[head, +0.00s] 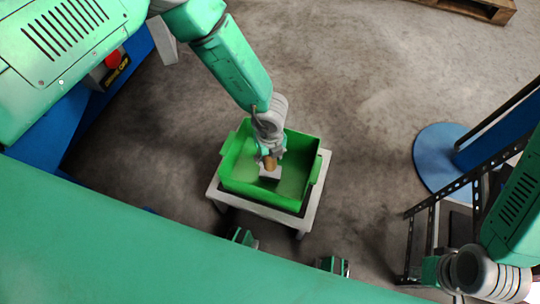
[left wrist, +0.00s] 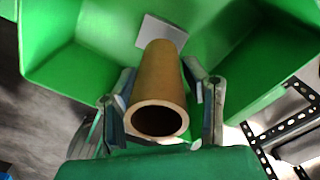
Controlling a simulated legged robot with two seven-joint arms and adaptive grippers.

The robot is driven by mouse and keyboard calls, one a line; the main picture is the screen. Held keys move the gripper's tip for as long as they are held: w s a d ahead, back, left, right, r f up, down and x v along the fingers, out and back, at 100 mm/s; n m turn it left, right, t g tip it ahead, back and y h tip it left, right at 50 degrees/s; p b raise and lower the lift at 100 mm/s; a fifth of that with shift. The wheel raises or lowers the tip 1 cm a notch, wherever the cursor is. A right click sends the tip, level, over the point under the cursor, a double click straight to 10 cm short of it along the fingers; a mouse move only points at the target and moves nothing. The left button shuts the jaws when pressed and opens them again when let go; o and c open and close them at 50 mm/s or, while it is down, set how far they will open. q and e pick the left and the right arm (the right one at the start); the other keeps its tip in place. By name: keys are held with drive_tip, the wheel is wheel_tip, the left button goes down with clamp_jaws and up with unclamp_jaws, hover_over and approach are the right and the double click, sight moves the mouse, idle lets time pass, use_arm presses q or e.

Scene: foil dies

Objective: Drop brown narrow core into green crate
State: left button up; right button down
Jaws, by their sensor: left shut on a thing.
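The brown narrow core (left wrist: 160,80) is a hollow tube, its open end facing the camera in the left wrist view. In the head view a small part of the core (head: 270,163) shows at the fingertips. My left gripper (head: 268,155) is shut on the core, one finger on each side, as the left wrist view also shows. The gripper and core are over the green crate (head: 240,165), within its rim. I cannot tell exactly how high the core is above the crate floor. My right arm is at the lower right of the head view, but its fingers are out of sight.
A pale flat piece (left wrist: 162,32) lies inside the crate. The crate stands on a small white table (head: 313,200). A dark metal rack (head: 430,235) and a round blue base (head: 437,155) are at the right. Concrete floor between them is clear.

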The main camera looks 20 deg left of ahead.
use_arm(q)
drive_tip(key=shift+f, duration=0.35)
drive_tip(key=shift+r, duration=0.1)
drive_tip(key=o, duration=1)
wheel_tip(320, 180, up, 12)
drive_tip(key=shift+w+f, duration=0.1)
